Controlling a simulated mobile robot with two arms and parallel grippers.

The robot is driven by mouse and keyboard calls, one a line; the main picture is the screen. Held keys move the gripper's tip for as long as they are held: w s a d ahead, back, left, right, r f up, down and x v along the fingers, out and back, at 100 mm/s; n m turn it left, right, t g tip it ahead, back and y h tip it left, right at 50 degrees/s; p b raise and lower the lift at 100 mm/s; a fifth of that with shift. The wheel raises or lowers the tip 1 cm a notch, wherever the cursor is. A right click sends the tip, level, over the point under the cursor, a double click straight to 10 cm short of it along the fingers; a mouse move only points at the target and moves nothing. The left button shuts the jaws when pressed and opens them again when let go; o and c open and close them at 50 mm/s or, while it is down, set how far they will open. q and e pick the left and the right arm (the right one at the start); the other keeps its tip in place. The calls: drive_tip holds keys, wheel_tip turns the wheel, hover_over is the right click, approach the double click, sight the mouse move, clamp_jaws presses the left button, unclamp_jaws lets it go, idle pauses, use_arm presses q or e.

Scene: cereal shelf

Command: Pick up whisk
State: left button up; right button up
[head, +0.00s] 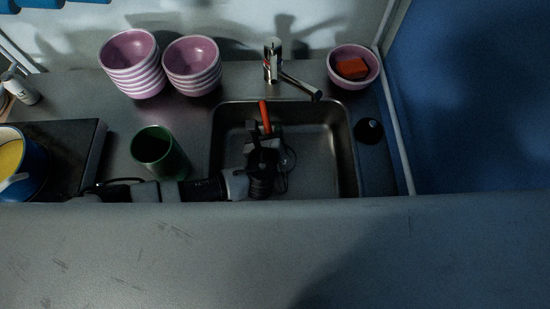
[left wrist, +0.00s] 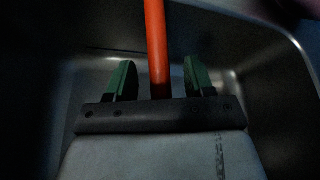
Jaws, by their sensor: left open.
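The whisk has a red-orange handle (head: 265,116) that sticks up in the sink toward the faucet, and thin wire loops (head: 287,160) at its lower end. My left gripper (head: 258,140) is over the sink and hides the middle of the whisk. In the left wrist view the red handle (left wrist: 157,50) runs between the two green-padded fingers (left wrist: 159,82) of my left gripper. The fingers are apart, with a gap visible on each side of the handle. My right gripper is not in view.
The whisk is in a metal sink (head: 335,150) below a faucet (head: 273,62). A green cup (head: 160,152) stands left of the sink, close to my left arm. Stacked pink bowls (head: 131,62) stand behind. A pink bowl (head: 345,78) holding a red sponge (head: 352,68) is at back right.

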use_arm(q)
clamp_jaws()
